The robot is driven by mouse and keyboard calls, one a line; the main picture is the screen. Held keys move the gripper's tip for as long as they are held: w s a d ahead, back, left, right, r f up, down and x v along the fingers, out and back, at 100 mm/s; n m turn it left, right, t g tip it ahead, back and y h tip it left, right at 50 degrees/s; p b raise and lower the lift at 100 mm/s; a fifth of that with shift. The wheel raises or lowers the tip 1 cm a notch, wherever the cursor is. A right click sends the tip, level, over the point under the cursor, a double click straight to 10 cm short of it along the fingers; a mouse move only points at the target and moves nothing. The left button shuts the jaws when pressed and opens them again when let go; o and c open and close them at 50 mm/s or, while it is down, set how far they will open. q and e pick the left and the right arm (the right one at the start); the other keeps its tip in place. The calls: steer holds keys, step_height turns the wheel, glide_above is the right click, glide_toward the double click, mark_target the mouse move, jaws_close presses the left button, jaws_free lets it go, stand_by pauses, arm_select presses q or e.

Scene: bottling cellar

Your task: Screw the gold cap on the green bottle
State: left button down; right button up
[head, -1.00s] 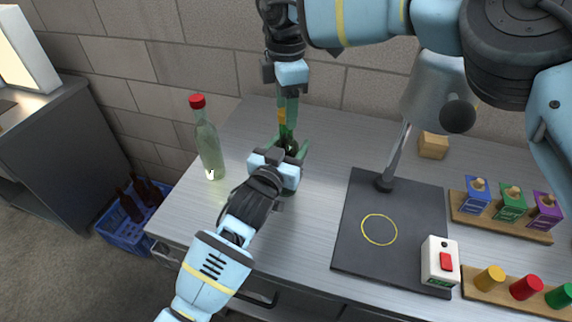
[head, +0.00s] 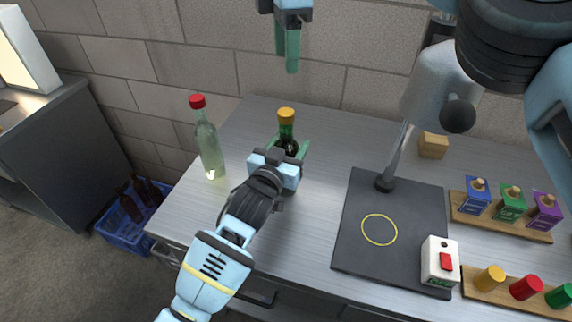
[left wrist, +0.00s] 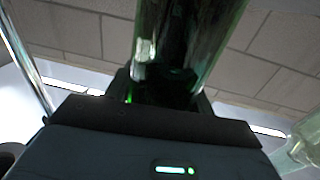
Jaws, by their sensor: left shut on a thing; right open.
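The green bottle (head: 287,132) stands upright on the metal bench, its lower part hidden behind my left gripper. The gold cap (head: 286,113) sits on top of its neck; I cannot tell how tight it is. My left gripper (head: 288,150) is shut on the bottle's body. The dark green glass (left wrist: 190,40) rises from the gripper in the left wrist view. My right gripper (head: 287,57) is open and empty, above and apart from the cap, with its fingers pointing down.
A pale bottle with a red cap (head: 209,146) stands to the left. A dark mat (head: 400,195) with a lamp (head: 432,90) and a white switch box (head: 440,262) are right. Racks of small boxes (head: 510,203) and coloured caps (head: 525,287) line the right. A blue crate (head: 125,236) is on the floor.

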arm_select(q)
steer(key=shift+c, duration=2.3)
jaws_free()
steer(key=v, duration=0.7)
steer(key=shift+s+a, duration=0.2)
steer(key=shift+s, duration=0.2)
steer(key=shift+s+f, duration=0.1)
